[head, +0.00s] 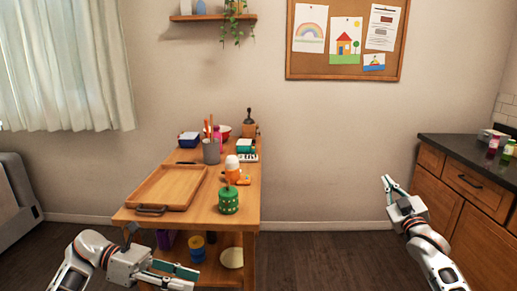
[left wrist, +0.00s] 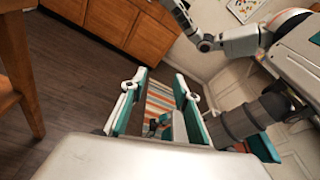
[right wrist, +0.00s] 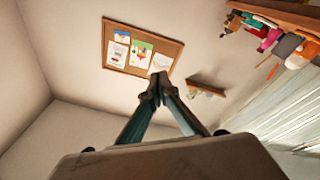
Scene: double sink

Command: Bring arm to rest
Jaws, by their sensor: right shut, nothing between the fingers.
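My left gripper (head: 188,277) is low at the front of the wooden table in the head view. In the left wrist view its two teal-padded fingers (left wrist: 158,92) stand apart with nothing held between them. My right gripper (head: 388,186) is raised in the free space between the table and the dark-topped cabinet. In the right wrist view its fingertips (right wrist: 158,88) meet, and it is empty. Neither gripper touches an object.
The wooden table (head: 190,222) carries a wooden tray (head: 170,187), a green dotted container (head: 228,201), a grey utensil cup (head: 211,152) and other items. A cabinet with a dark counter (head: 470,152) stands at right. The floor between them is clear.

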